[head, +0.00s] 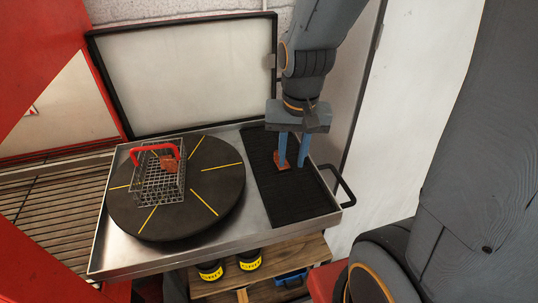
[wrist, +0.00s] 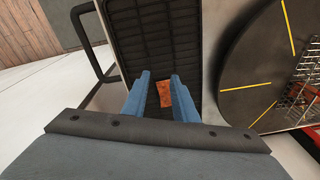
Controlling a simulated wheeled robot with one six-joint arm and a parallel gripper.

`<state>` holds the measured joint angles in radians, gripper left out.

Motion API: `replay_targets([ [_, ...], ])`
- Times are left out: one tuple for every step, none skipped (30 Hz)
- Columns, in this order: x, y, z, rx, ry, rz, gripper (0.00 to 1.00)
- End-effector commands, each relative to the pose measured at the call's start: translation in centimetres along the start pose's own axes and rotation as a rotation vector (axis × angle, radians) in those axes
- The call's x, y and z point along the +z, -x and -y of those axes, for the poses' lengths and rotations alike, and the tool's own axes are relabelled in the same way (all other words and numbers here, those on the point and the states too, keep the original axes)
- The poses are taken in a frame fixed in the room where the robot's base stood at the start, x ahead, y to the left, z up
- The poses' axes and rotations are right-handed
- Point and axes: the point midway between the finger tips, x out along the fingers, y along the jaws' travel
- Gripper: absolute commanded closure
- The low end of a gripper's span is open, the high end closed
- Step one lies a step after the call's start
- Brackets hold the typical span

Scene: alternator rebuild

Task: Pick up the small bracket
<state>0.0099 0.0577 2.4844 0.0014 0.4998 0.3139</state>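A small flat rust-orange piece, which looks like the small bracket (head: 281,161), lies on the black ribbed mat (head: 315,200) at the tray's right side. My gripper (head: 292,164) points down over the mat, its two blue fingers apart and nothing held. In the head view, the left finger comes down in front of the bracket and hides part of it. In the wrist view, the bracket (wrist: 165,93) shows in the gap between the fingers (wrist: 158,79), closer to the right one. I cannot tell whether the fingertips touch the mat.
A black turntable (head: 222,185) with yellow lines fills the tray's left and middle. On it stands a wire basket (head: 160,188) with a red handle and a rust-coloured part inside. A metal tray (head: 256,218) holds all this. A black handle (head: 347,187) sticks out right.

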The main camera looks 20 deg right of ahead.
Motion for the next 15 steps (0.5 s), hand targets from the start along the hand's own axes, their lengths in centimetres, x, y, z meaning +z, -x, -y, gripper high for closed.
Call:
replay_targets([
  [-0.8,0.5,0.5,0.003,-0.096,0.008,0.74],
  [-1.3,0.8,0.8,0.004,-0.167,0.012,0.74],
  [-1.9,1.2,1.1,0.009,-0.263,0.020,0.74],
  [-2.3,1.4,1.4,0.013,-0.336,0.027,0.74],
  [-2.8,1.7,1.7,0.016,-0.410,0.031,0.74],
  [-3.4,2.1,2.0,0.023,-0.505,0.038,0.74],
  [-3.8,2.3,2.2,0.028,-0.575,0.042,0.74],
  [-4.2,2.6,2.4,0.033,-0.644,0.046,0.74],
  [-4.7,2.9,2.6,0.040,-0.731,0.050,0.74],
  [-5.0,3.1,2.7,0.045,-0.791,0.053,0.74],
  [-5.4,3.3,2.8,0.050,-0.848,0.055,0.74],
  [-5.8,3.5,2.9,0.058,-0.918,0.059,0.74],
  [-6.0,3.7,3.0,0.061,-0.963,0.060,0.74],
  [-6.3,3.9,3.1,0.065,-1.006,0.061,0.74],
  [-6.5,4.0,3.1,0.071,-1.053,0.063,0.74],
])
